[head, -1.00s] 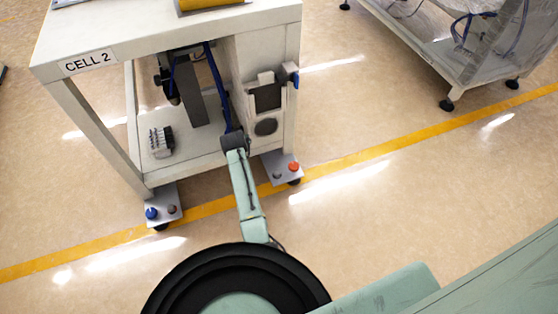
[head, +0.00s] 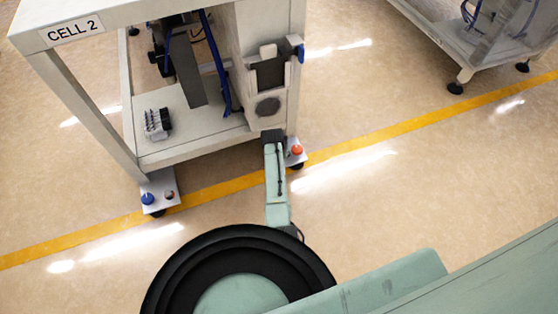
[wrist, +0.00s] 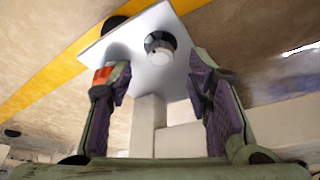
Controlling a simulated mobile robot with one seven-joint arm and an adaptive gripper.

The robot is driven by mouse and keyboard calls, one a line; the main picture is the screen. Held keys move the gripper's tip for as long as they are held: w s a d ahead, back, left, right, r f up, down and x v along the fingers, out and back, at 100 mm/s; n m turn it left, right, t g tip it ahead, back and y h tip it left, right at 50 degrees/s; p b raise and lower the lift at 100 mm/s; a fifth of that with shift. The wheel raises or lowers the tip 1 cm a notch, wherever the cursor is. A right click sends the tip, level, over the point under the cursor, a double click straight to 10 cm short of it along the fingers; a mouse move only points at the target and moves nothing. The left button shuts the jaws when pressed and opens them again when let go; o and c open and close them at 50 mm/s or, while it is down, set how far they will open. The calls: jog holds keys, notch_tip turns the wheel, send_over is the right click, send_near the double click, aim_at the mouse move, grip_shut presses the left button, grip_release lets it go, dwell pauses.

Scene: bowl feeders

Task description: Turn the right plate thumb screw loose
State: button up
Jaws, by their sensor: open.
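The right plate (head: 291,161) is a pale metal foot plate at the right front leg of the CELL 2 stand, partly hidden by my arm in the head view. It fills the upper middle of the wrist view (wrist: 140,70). A dark round screw with a pale face (wrist: 160,46) sits on it, seen between and beyond my fingertips; my arm hides it in the head view. A red-orange knob (head: 297,150) is on the same plate and shows beside the left finger in the wrist view (wrist: 104,75). My gripper (wrist: 159,72) is open and empty.
The left plate (head: 160,190) carries a blue knob (head: 148,199) and a dark reddish knob (head: 169,195). The stand's frame (head: 72,105) rises beside my arm. A grey block (head: 157,124) rests on the lower shelf.

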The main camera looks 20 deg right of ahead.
jog(key=shift+b+x, duration=1.65)
jog(key=shift+x, duration=0.15)
grip_shut()
